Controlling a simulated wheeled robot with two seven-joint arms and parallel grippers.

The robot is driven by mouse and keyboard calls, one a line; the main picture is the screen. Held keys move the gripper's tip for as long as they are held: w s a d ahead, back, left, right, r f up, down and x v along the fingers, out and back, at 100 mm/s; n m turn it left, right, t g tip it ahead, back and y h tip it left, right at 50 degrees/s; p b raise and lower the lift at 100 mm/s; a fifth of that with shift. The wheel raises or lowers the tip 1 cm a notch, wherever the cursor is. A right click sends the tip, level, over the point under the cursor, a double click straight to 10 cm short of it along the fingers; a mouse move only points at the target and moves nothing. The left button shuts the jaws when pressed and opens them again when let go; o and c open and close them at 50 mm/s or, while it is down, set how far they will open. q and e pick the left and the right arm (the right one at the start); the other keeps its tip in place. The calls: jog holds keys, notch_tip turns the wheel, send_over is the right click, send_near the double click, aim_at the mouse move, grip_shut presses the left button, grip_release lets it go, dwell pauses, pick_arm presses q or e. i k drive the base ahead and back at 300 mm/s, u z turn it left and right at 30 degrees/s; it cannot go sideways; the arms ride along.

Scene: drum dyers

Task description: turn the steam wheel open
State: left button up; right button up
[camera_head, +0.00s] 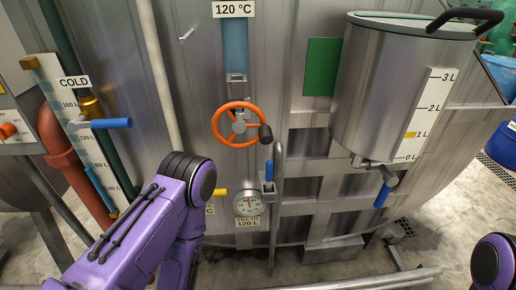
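The steam wheel (217,127) is an orange handwheel with spokes, mounted on the front of the large grey metal drum in the middle of the head view. A dark knob (265,133) sticks out at its right side. Nothing touches the wheel. My purple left arm comes in from the lower left and bends downward below and left of the wheel; its gripper is not in view. Only a small part of my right arm shows at the lower right edge, and its gripper is not in view.
A "120 °C" gauge (235,45) sits above the wheel. A blue-handled lever (269,170) and a round dial (248,203) are below it. A metal tank (380,90) projects at right. A blue COLD valve handle (110,123) and a pale vertical pipe (157,70) are at left.

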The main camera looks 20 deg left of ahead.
aim_at(264, 137)
jog(key=k, duration=1.05)
jog(key=u, duration=0.85)
jog(key=i, duration=0.5)
jog(key=z, duration=0.05)
